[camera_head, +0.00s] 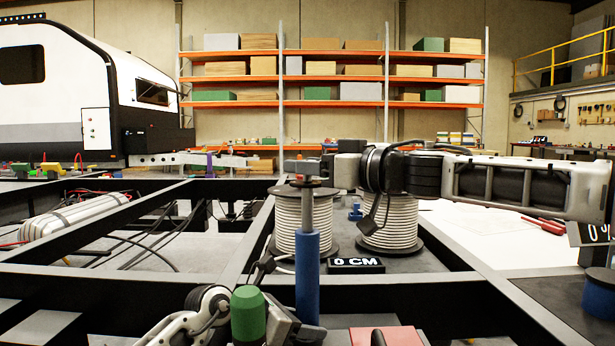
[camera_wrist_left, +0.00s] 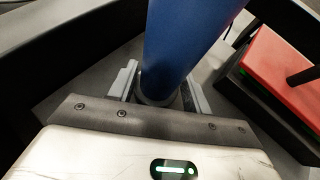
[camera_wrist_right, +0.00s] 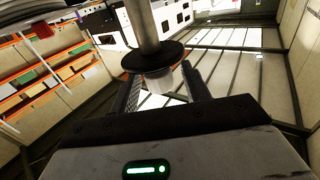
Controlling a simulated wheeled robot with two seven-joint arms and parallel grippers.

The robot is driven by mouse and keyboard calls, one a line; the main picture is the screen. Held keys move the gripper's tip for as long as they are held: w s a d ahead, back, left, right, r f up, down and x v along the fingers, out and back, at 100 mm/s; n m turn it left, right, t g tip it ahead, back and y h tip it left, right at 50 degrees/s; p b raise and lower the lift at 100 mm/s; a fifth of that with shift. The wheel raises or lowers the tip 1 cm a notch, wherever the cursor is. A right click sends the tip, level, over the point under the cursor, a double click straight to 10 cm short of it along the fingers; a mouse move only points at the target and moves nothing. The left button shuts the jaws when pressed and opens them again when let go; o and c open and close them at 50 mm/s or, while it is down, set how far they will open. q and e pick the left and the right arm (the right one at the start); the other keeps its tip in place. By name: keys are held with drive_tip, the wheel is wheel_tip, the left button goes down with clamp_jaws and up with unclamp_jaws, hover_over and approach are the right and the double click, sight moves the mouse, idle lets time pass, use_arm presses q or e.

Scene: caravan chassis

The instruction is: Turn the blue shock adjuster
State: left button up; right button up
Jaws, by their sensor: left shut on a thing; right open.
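The blue shock adjuster (camera_head: 307,275) is a tall upright cylinder with a grey rod (camera_head: 308,212) above it. It also fills the upper middle of the left wrist view (camera_wrist_left: 180,45). My left gripper (camera_head: 298,326) is shut on its lower end, with one finger on each side near a light collar (camera_wrist_left: 160,97). My right gripper (camera_head: 310,168) is at the top of the rod. In the right wrist view its open fingers (camera_wrist_right: 163,88) straddle the small grey end piece beside a black disc (camera_wrist_right: 152,58). I cannot tell whether they touch it.
Two ribbed white coils (camera_head: 302,222) (camera_head: 392,215) stand behind the shock. A "0 CM" sign (camera_head: 356,265), a green-capped post (camera_head: 248,312) and a red block (camera_head: 388,336) are close by. Black chassis rails (camera_head: 180,265) surround the area. White sheets lie at the right.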

drive_tip(key=shift+w+a, duration=0.15)
drive_tip(key=shift+a, duration=0.1)
drive_tip(key=c, duration=1)
